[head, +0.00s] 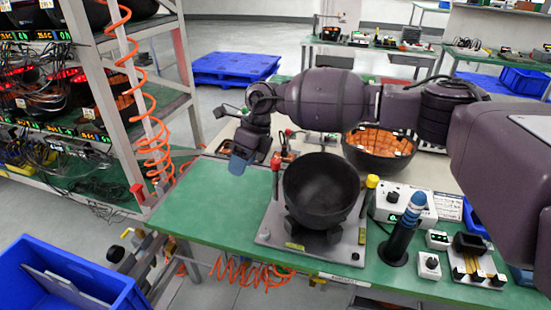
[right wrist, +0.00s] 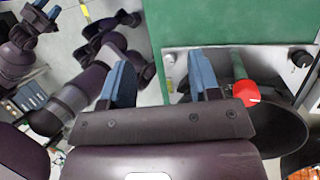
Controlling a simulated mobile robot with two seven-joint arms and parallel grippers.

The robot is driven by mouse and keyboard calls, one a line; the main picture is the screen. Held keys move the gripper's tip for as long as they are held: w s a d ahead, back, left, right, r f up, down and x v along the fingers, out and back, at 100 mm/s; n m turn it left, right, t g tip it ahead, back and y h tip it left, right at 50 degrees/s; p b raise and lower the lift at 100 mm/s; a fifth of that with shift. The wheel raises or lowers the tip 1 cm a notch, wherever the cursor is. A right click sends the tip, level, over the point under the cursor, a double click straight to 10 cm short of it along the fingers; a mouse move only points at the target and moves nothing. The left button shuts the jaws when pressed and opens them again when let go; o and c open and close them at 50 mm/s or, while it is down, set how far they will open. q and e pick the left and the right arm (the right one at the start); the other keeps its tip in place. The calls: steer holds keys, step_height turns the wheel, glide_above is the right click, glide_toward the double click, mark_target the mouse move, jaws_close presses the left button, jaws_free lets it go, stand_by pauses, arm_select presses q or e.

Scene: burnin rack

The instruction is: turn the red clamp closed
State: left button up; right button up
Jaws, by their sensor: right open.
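The red clamp (head: 276,161) stands at the back left corner of the grey fixture plate (head: 272,236), beside the black bowl (head: 321,187). In the right wrist view its red knob (right wrist: 246,92) shows with a green bar running from it. My right gripper (head: 241,161) reaches in from the right and points down, left of the clamp. Its blue fingers are apart with nothing between them; in the right wrist view the clamp is outside the gap (right wrist: 160,78), right of the right finger. My left gripper (right wrist: 47,9) shows small in the right wrist view's top left corner.
A yellow-topped clamp (head: 372,182) stands right of the bowl. A dark, blue-ringed cylinder (head: 403,232) and a white control box (head: 405,203) stand further right. The green table (head: 185,212) is clear left of the plate. A rack with coiled orange hoses (head: 150,120) stands left.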

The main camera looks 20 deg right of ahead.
mark_target(276, 160)
steer(key=w+d+r+h, duration=0.4)
steer(key=d+r+h, duration=0.15)
steer(key=d, duration=0.45)
steer(key=shift+t+y, duration=0.3)
steer(key=shift+y, duration=0.15)
steer(key=f, duration=0.9)
steer(key=shift+a+f, duration=0.2)
steer(key=shift+f, duration=0.15)
steer(key=shift+c, duration=0.3)
